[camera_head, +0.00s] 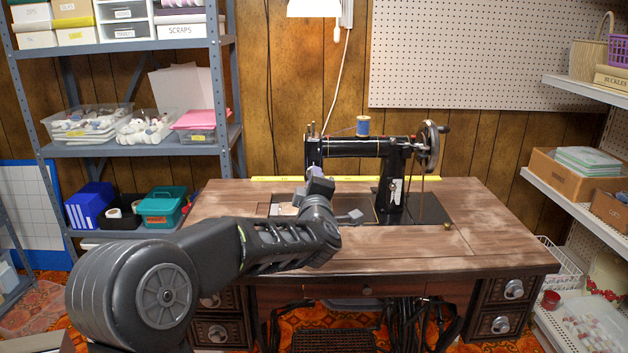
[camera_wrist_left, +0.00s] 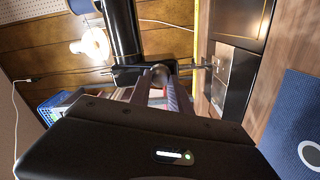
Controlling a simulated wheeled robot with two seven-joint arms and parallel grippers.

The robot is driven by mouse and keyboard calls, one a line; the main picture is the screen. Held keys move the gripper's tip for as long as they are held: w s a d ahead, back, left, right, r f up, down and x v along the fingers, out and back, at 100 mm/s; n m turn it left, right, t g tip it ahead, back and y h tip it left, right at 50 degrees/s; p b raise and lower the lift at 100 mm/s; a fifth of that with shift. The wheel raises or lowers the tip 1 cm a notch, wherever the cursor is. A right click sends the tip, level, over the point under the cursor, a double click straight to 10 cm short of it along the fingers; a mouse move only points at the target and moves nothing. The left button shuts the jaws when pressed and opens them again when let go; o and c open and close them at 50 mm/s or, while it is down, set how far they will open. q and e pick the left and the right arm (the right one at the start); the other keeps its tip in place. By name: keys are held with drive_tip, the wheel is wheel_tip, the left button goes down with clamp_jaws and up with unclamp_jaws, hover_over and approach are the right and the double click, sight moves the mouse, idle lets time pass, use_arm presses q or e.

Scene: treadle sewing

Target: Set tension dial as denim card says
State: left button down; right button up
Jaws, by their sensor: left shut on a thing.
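The black sewing machine (camera_head: 352,147) stands on the wooden treadle table, its handwheel on the right. My left gripper (camera_head: 318,176) is at the left end of its head, hiding the front of that end. In the left wrist view my fingers (camera_wrist_left: 161,82) are shut at the machine head, around what seems to be the small round metal tension dial (camera_wrist_left: 160,70). The dial's marks cannot be read. A dark blue flat piece with a pale round mark (camera_wrist_left: 285,105) lies on the table in the wrist view, possibly the denim card; no writing is legible. My right gripper is not in view.
The wooden table top (camera_head: 420,255) is mostly clear in front of the machine. A yellow ruler (camera_head: 285,179) lies along its back edge. A blue thread spool (camera_head: 363,125) stands on the machine. Shelves stand at both sides.

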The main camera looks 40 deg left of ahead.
use_arm(q)
drive_tip(key=c, duration=1.2)
unclamp_jaws()
drive_tip(key=v, duration=0.8)
drive_tip(key=shift+p, duration=0.45)
drive_tip(key=shift+f, duration=0.1)
